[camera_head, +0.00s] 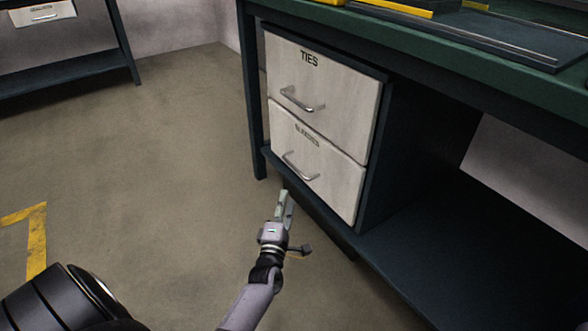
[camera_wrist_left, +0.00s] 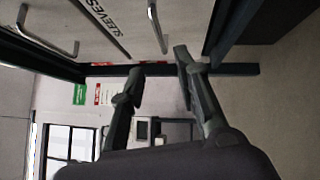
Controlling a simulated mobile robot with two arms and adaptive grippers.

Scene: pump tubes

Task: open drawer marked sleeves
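The drawer marked SLEEVES (camera_head: 335,183) is the lower pale front of a two-drawer unit under the bench; it looks closed. Its silver bar handle (camera_head: 299,167) also shows at the top of the left wrist view (camera_wrist_left: 156,26), with the SLEEVES label (camera_wrist_left: 101,17) to its left. My left gripper (camera_head: 286,199) is low in front of the unit, just below that handle in the head view. In the left wrist view its two fingers (camera_wrist_left: 157,64) are apart with nothing between them, and the handle lies beyond the tips, apart from them. My right gripper is not in view.
The TIES drawer (camera_head: 322,92) sits directly above, closed, with its own handle (camera_head: 301,101). A green bench top (camera_head: 440,45) overhangs the unit, and a dark lower shelf (camera_head: 440,235) extends right. The floor (camera_head: 150,150) to the left is clear. Another bench (camera_head: 70,72) stands far left.

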